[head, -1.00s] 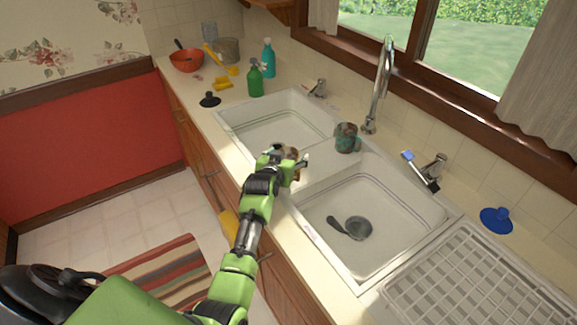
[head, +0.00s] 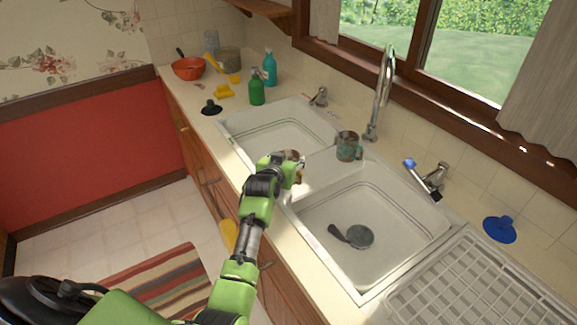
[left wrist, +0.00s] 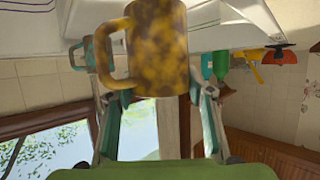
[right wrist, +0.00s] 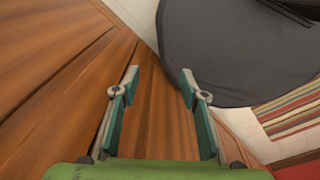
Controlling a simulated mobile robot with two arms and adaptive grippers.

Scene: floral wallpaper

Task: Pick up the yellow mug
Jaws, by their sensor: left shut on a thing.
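The yellow mug (left wrist: 158,45) is yellow with brown mottling and fills the upper middle of the left wrist view, its handle toward the left. My left gripper (left wrist: 160,95) is shut on it, one finger on each side. In the head view my left gripper (head: 292,172) is at the counter strip by the divider between the two sinks, and it hides most of the mug. A teal and brown mug (head: 348,148) stands on the divider behind it. My right gripper (right wrist: 158,86) is open and empty in front of brown wood.
A dark round pan or strainer (head: 360,237) lies in the near sink (head: 385,205); the far sink (head: 280,135) looks empty. Faucets stand along the back.

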